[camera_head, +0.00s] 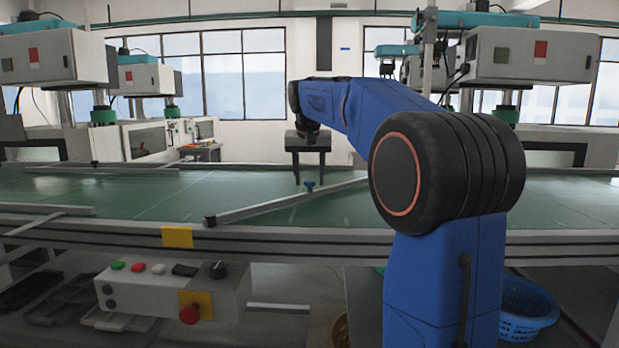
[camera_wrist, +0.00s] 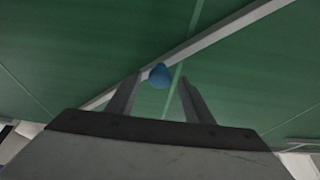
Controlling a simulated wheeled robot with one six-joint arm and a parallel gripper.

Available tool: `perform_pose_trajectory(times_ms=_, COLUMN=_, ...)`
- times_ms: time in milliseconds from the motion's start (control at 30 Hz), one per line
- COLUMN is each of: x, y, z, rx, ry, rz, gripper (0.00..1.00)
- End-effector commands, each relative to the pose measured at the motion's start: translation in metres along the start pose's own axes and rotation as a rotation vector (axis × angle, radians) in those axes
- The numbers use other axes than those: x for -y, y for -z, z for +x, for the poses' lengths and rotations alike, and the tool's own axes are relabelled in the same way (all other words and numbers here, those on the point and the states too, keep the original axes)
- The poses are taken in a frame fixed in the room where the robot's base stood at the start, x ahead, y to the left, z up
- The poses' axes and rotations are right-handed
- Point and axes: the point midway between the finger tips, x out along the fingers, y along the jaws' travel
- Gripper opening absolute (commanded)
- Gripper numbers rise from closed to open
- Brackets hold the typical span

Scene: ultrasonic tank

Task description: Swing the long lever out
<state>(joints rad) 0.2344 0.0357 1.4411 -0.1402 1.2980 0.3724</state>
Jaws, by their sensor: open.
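The long lever (camera_head: 270,206) is a grey bar lying slantwise over the green belt. Its dark pivot end (camera_head: 210,221) is at the near rail, and its far part passes behind my arm. A blue knob (camera_head: 310,186) stands up from the bar. My gripper (camera_head: 309,182) points down above the knob with its two fingers apart and nothing held. In the wrist view the lever (camera_wrist: 220,33) crosses diagonally. The blue knob (camera_wrist: 160,76) appears between the fingertips (camera_wrist: 161,79), with gaps on both sides; whether it is at their depth I cannot tell.
The green belt (camera_head: 150,200) is otherwise open around the lever. A shorter grey bar (camera_head: 45,210) lies at the left. A control box (camera_head: 170,290) with buttons hangs below the near rail (camera_head: 110,228). A blue basket (camera_head: 527,310) stands low at the right.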

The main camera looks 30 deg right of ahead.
Motion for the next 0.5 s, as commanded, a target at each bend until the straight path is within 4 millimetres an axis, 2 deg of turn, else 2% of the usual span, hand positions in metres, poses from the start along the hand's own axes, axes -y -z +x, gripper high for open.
perform_pose_trajectory(times_ms=267, x=0.0000, y=0.0002, z=0.0011, rx=0.000, ry=0.000, rz=0.000, gripper=0.47)
perform_pose_trajectory(times_ms=433, x=-0.0001, y=0.0002, z=0.0009, rx=-0.001, ry=0.000, rz=0.000, gripper=0.07)
perform_pose_trajectory(times_ms=467, x=-0.0001, y=0.0002, z=0.0009, rx=0.000, ry=0.000, rz=0.000, gripper=0.00)
perform_pose_trajectory(times_ms=500, x=-0.0001, y=0.0002, z=0.0009, rx=0.000, ry=0.000, rz=0.000, gripper=0.00)
